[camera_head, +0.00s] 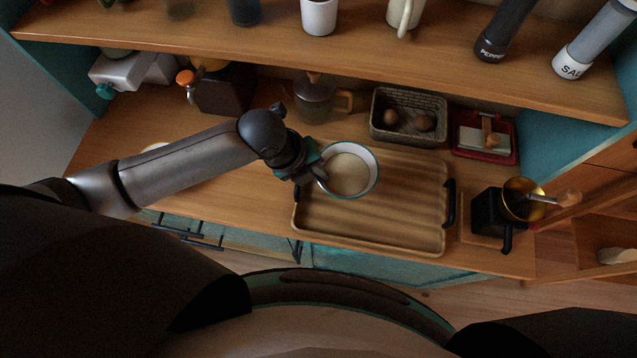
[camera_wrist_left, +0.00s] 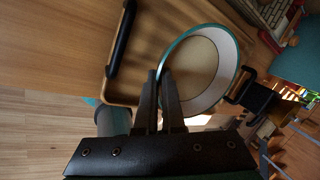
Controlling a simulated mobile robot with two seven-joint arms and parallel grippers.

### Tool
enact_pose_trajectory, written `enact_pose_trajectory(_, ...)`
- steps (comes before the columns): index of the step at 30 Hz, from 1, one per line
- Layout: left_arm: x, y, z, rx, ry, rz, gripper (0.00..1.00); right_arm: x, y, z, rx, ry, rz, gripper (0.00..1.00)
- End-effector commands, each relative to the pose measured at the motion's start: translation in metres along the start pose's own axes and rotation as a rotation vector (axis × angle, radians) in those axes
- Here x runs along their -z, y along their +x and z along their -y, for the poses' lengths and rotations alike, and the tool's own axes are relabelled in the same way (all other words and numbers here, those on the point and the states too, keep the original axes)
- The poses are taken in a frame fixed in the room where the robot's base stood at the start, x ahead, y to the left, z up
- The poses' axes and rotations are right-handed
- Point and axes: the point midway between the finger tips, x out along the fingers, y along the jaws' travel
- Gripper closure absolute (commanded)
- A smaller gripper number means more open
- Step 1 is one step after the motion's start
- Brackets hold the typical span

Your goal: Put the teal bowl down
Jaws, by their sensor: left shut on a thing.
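The teal bowl (camera_head: 349,171) has a teal rim and a pale inside. In the head view it is over the upper left part of a wooden tray (camera_head: 400,233) with black handles. My left gripper (camera_head: 318,177) is shut on the bowl's left rim. In the left wrist view the fingers (camera_wrist_left: 163,78) pinch the wall of the bowl (camera_wrist_left: 207,65), which looks empty. I cannot tell whether the bowl touches the tray. My right gripper is not in view.
Behind the tray stand a glass jar (camera_head: 314,98), a wicker basket (camera_head: 409,104) with brown items and a red-framed box (camera_head: 484,137). A black pot-like item (camera_head: 491,212) stands to the right. A shelf (camera_head: 260,45) overhangs the back. The tray's right half is clear.

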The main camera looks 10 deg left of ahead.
Motion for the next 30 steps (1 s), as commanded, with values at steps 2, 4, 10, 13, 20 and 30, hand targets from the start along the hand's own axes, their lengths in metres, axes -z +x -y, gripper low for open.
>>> enact_pose_trajectory(2, 0.000, 0.011, -0.004, 0.002, -0.001, -0.001, 1.00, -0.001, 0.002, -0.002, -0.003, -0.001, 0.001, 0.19)
enact_pose_trajectory(4, 0.000, 0.017, -0.006, 0.003, -0.001, 0.000, 1.00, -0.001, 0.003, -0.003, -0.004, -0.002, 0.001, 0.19)
enact_pose_trajectory(10, 0.000, 0.031, -0.013, 0.001, -0.001, 0.000, 1.00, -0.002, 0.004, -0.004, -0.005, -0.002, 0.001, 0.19)
enact_pose_trajectory(13, 0.000, 0.043, -0.018, 0.002, -0.001, -0.001, 1.00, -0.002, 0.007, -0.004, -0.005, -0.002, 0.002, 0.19)
enact_pose_trajectory(20, -0.001, 0.055, -0.022, 0.004, 0.001, 0.001, 1.00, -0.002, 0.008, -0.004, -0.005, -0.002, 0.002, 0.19)
enact_pose_trajectory(30, 0.000, 0.058, -0.025, 0.001, 0.001, 0.001, 0.93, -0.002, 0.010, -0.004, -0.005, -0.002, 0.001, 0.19)
